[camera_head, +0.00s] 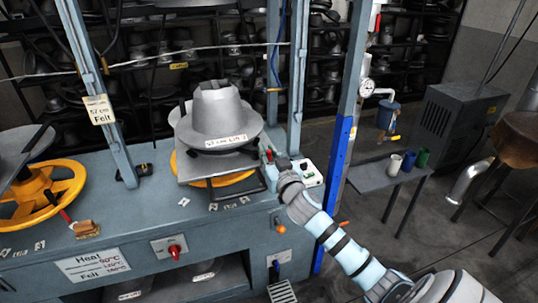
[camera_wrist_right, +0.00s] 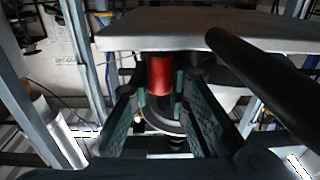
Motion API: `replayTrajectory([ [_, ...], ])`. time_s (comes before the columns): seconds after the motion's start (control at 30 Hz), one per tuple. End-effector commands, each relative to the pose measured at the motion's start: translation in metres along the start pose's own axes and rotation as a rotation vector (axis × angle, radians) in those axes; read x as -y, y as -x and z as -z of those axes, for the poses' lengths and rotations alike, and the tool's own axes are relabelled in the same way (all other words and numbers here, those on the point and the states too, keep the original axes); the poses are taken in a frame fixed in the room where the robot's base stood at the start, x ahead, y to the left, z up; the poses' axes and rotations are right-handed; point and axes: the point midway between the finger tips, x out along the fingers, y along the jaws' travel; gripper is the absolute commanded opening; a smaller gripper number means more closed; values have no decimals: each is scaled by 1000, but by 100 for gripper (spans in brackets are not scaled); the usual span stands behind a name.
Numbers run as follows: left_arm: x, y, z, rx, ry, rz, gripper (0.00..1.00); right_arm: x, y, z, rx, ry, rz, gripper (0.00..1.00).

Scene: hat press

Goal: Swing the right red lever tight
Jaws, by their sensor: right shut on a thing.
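The right red lever (camera_wrist_right: 159,75) shows in the right wrist view as a short red cylinder between the fingers of my right gripper (camera_wrist_right: 158,98). In the head view my right gripper (camera_head: 270,155) is at the right side of the press, beside the hat mould, and is shut on the lever. Only a small bit of red (camera_head: 269,154) shows there; the gripper hides most of the lever. The grey hat mould (camera_head: 217,112) sits on a plate above a yellow wheel (camera_head: 235,181). My left gripper is not in view.
Blue press posts (camera_head: 342,190) stand close to the right arm. A dark bar (camera_wrist_right: 262,72) and the plate edge (camera_wrist_right: 150,38) lie close to the gripper. A second yellow wheel (camera_head: 20,213) is at the left. A side table (camera_head: 372,176) with cups stands right.

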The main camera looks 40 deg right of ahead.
Motion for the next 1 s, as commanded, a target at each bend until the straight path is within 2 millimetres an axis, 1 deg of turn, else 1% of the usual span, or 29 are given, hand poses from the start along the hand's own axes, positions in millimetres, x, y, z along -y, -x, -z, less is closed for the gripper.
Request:
replayTrajectory([
  [0.03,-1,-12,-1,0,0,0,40,4,1,-5,-8,-10,-43,0],
  [0.13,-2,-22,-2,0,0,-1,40,7,4,-6,-7,-9,-151,0],
  [0.23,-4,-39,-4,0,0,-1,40,11,6,-8,-7,-11,-273,0],
  [0.3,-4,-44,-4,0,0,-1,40,11,7,-6,-6,-8,-322,0],
  [0.6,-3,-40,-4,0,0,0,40,11,8,-2,-1,-3,-342,0],
  [0.63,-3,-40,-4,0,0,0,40,11,8,-2,-1,-3,-342,21],
  [0.67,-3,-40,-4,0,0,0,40,11,8,-2,-1,-3,-341,25],
  [1.0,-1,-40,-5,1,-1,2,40,12,11,-1,-3,-2,-340,25],
])
